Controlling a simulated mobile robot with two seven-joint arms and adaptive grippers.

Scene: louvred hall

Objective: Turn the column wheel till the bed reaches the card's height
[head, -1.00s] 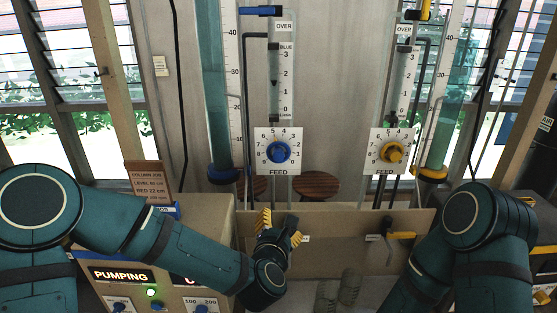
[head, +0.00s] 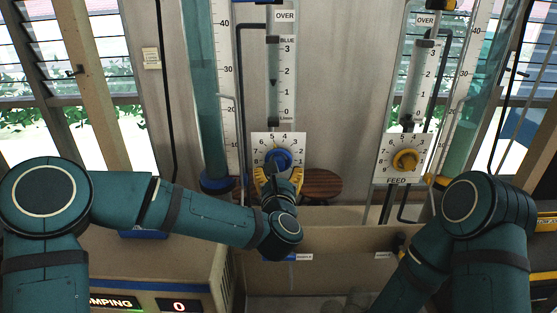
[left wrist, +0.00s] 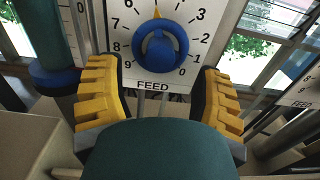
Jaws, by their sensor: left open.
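The blue feed wheel (head: 278,159) sits on a white numbered dial plate between the two columns. In the left wrist view the wheel (left wrist: 160,46) has its orange pointer up, between 6 and 4. My left gripper (head: 279,178) is open just in front of the wheel's lower part. Its yellow fingers stand apart on either side of the plate in the left wrist view, with nothing between them. The left glass column (head: 206,100) holds teal liquid beside a scale; I cannot make out a bed level. The job card is not visible now. My right gripper is out of view.
A second plate with a yellow feed wheel (head: 405,160) is at the right. A flow tube (head: 281,80) with a dark float rises above the blue wheel. A tan bench wall (head: 340,240) lies below. A console (head: 150,280) displays "0". A round stool (head: 321,184) stands behind.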

